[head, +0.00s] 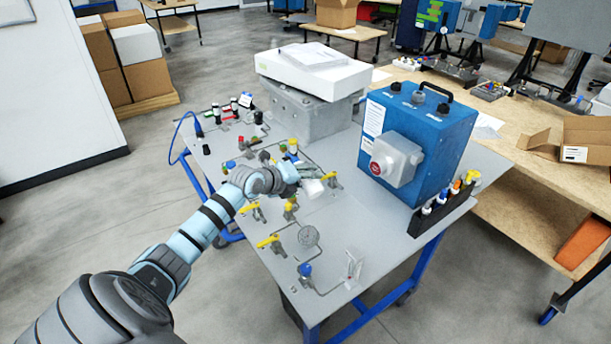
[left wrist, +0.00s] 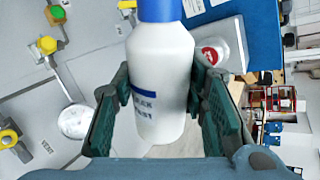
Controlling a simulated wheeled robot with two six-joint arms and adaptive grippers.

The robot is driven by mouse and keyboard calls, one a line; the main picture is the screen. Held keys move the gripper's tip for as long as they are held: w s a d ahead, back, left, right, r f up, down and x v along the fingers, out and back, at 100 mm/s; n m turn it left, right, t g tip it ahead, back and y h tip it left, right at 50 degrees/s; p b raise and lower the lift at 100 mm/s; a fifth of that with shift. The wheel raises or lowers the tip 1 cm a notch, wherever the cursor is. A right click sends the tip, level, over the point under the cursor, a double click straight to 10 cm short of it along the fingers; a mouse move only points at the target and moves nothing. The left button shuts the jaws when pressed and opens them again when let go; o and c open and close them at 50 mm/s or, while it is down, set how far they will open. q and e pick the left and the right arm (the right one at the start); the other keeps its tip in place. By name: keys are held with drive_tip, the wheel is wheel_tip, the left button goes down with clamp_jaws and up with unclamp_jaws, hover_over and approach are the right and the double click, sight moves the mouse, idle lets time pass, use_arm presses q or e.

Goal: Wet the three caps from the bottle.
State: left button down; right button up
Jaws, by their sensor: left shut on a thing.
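My left gripper (head: 308,176) is shut on a white bottle (head: 313,188) above the middle of the grey bench panel (head: 373,235). In the left wrist view the bottle (left wrist: 160,80) stands between the two dark fingers of the gripper (left wrist: 165,110), with a blue top and dark, partly hidden print. A blue cap (head: 305,269) sits on a fitting near the panel's front edge. I cannot tell which three are the task's caps. My right gripper is out of view.
A blue analyser box (head: 432,135) stands right of the gripper, with a rack of small coloured-top items (head: 428,222) beside it. Yellow-handled valves (head: 268,241), a round gauge (head: 308,236) and thin pipes surround the gripper. A grey block (head: 300,112) stands behind. The front right panel is mostly clear.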

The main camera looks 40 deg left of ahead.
use_arm(q)
drive_tip(key=shift+d+r+m+y+p, duration=0.3)
drive_tip(key=shift+m+y+p, duration=0.1)
drive_tip(key=shift+m, duration=0.1)
drive_tip(key=shift+d+f+m+t+y, duration=0.15)
drive_tip(key=shift+m+t+y, duration=0.35)
drive_tip(key=shift+m+t, duration=0.1)
drive_tip(key=m+t+y+b, duration=0.1)
drive_tip(key=b, duration=0.1)
drive_tip(key=m+t+y+b, duration=0.1)
drive_tip(key=m+b, duration=0.1)
drive_tip(key=b, duration=0.1)
drive_tip(key=m+t+y+b, duration=0.1)
drive_tip(key=m+b, duration=0.1)
drive_tip(key=b, duration=0.1)
drive_tip(key=shift+d+f+y, duration=0.1)
drive_tip(key=shift+f+y, duration=0.15)
drive_tip(key=shift+y, duration=0.05)
drive_tip(key=shift+d+r+m+t+b, duration=0.1)
drive_tip(key=shift+r+m+t+b, duration=0.1)
drive_tip(key=shift+m+t+b, duration=0.5)
drive_tip(key=shift+r, duration=0.2)
